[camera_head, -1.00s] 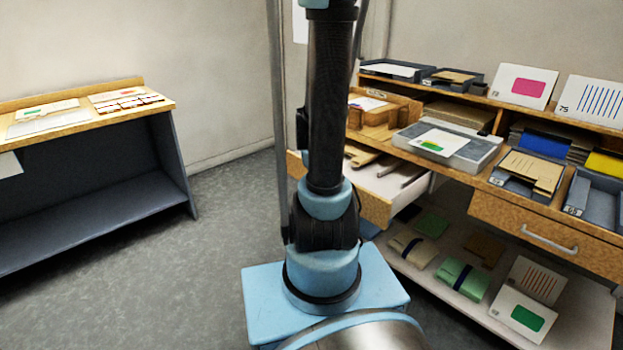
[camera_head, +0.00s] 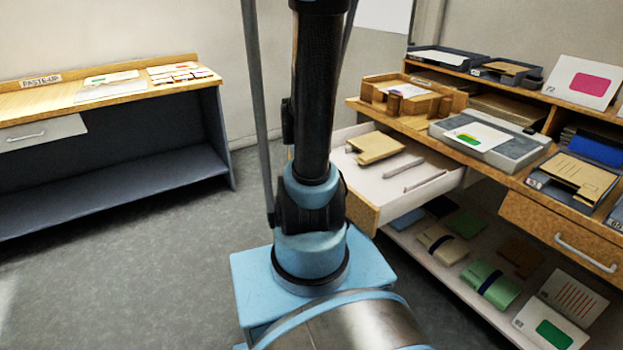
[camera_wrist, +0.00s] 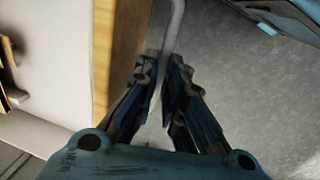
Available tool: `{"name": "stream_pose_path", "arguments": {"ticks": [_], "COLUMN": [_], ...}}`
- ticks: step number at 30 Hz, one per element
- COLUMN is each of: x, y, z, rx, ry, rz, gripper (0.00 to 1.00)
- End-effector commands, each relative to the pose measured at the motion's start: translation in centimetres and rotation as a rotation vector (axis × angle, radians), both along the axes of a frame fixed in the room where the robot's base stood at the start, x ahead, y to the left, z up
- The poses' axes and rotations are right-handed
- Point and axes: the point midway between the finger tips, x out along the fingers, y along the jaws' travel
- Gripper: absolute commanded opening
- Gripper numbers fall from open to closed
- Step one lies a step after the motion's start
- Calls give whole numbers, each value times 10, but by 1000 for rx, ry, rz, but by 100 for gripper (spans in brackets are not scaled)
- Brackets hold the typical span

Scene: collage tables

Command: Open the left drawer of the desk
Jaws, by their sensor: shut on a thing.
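The desk's left drawer stands pulled out in the head view; its wooden front (camera_head: 362,212) is partly hidden behind my arm. The drawer's white inside (camera_head: 420,180) holds a tan folder (camera_head: 376,148) and thin grey strips (camera_head: 405,165). In the wrist view the drawer's wooden front edge (camera_wrist: 122,45) runs up the picture, with the pale bar handle (camera_wrist: 175,25) to its right. My gripper (camera_wrist: 163,65) is shut on this handle. The gripper and the handle are hidden in the head view.
A second drawer (camera_head: 560,235), with a bar handle, is shut at the right. Below, a shelf (camera_head: 440,275) holds packets and cards. A paste-up table (camera_head: 130,100) stands at the left. Grey floor (camera_head: 150,260) is clear between the table and my base.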

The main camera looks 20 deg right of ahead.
Motion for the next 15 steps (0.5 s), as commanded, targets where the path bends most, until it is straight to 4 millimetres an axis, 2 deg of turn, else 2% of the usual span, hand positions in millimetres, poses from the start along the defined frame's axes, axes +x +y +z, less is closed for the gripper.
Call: {"name": "stream_pose_path", "arguments": {"ticks": [8, 9, 10, 11, 15], "x": [-4, -4, -4, -3, -2], "y": [5, 5, 5, 5, 3], "z": [-2, -2, -2, -2, -1], "rx": [15, 15, 14, 13, 12], "ry": [5, 5, 5, 5, 3], "rz": [2, 3, 3, 2, 0], "gripper": [0, 19, 26, 30, 30]}}
